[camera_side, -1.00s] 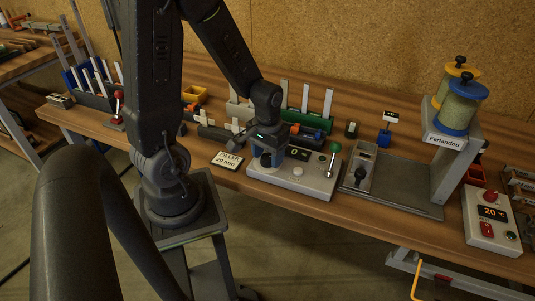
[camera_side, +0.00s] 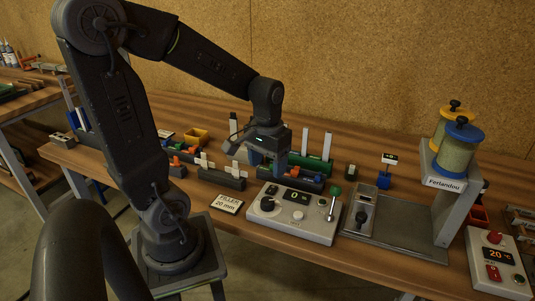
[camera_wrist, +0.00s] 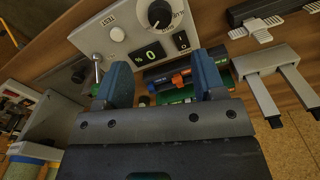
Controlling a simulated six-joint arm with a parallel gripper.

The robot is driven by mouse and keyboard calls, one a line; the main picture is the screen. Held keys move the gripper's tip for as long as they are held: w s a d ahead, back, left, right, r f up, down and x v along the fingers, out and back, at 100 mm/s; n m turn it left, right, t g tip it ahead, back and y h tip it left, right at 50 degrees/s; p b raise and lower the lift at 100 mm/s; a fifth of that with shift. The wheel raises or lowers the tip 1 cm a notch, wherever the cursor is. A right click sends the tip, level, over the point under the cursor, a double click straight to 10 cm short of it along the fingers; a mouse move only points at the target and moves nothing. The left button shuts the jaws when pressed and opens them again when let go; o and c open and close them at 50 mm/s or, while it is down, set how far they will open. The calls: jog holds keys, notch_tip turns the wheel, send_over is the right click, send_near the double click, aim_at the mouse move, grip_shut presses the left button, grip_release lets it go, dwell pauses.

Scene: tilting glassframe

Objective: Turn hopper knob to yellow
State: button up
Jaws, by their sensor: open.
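Two hoppers, one with a yellow lid (camera_side: 456,113) and one with a blue lid (camera_side: 463,131), stand on a grey stand labelled Ferlandou at the right. A black knob (camera_side: 361,217) sits on a small grey unit at that stand's left; I cannot tell which knob is the hopper knob. A pale control box (camera_side: 318,228) has a black dial (camera_side: 267,204), also in the wrist view (camera_wrist: 160,14), a 0 display and a green-topped lever (camera_side: 333,203). My gripper (camera_side: 268,172) is open and empty above the box's back edge; its blue fingers show in the wrist view (camera_wrist: 162,82).
A temperature box (camera_side: 499,255) reading 20 °C is at the far right. The grey plate (camera_side: 400,242) before the hopper stand is bare.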

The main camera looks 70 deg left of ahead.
jog(key=shift+r, duration=1.3)
jog(key=s+d+r+m+t, duration=0.4)
jog(key=d+r+m+t, duration=0.1)
jog(key=d, duration=0.6)
jog(key=shift+d+r+m+t, duration=0.3)
jog(key=shift+r+m, duration=0.2)
jog(key=shift+r, duration=0.1)
